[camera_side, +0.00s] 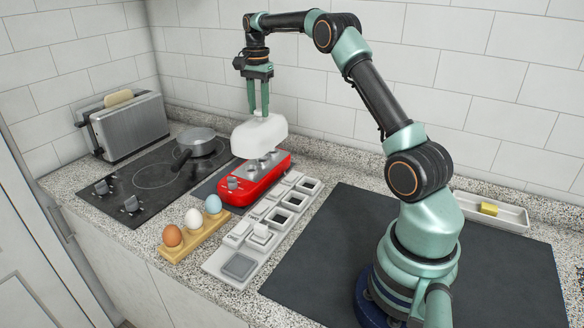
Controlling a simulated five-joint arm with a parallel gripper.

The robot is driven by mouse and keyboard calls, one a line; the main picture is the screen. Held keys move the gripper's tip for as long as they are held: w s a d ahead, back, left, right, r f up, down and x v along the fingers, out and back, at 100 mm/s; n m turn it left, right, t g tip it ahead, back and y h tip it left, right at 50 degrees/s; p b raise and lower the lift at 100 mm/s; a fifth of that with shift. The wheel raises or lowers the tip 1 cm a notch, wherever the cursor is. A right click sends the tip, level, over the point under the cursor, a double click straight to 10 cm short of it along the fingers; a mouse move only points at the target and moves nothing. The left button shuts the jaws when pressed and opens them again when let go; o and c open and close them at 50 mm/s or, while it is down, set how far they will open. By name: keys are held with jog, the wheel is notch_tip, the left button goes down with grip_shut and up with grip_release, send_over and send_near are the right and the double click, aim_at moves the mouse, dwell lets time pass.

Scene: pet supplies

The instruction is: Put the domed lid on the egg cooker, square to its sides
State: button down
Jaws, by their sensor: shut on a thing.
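The domed lid (260,138) is white and rounded. My gripper (258,112) points down and is shut on the top of the lid. The red egg cooker (240,192) stands on the counter directly under the lid, with a grey metal top and small knobs on its front. The lid is over the cooker's far part and looks a little above it. The lid hides part of the cooker's top, so I cannot tell the exact gap or whether their sides line up.
A wooden rack (196,236) with three eggs stands front left of the cooker. A pale row of square compartments (222,258) lies close on its right. The hob (150,196) with a pan (196,142) and a toaster (130,127) are left. A dark mat (340,255) is right.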

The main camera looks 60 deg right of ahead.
aim_at(260, 121)
jog(key=shift+f, duration=2.9)
jog(key=shift+f, duration=0.55)
jog(key=shift+c, duration=2.2)
grip_release()
jog(key=shift+r, duration=0.1)
notch_tip(260, 121, up, 11)
jog(key=shift+f, duration=0.1)
jog(key=shift+r, duration=0.55)
